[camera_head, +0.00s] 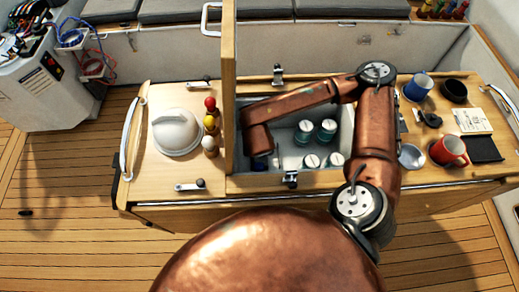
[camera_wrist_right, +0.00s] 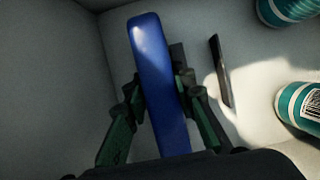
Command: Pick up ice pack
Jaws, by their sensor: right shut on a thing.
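The ice pack (camera_wrist_right: 157,75) is a blue slab with rounded ends. In the right wrist view it stands on edge between the fingers of my right gripper (camera_wrist_right: 165,100), which is shut on it. The pale cool box walls and floor lie around it. In the head view my right arm reaches down into the open cool box (camera_head: 347,120). A small blue part of the ice pack (camera_head: 259,164) shows below the wrist there; the gripper itself is mostly hidden. My left gripper is not in view.
Several teal-and-white cans (camera_head: 327,130) stand in the box, right of the gripper. The raised wooden lid (camera_head: 229,80) stands close at the box's left side. A white dome (camera_head: 176,132) and a red mug (camera_head: 449,151) are on the table.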

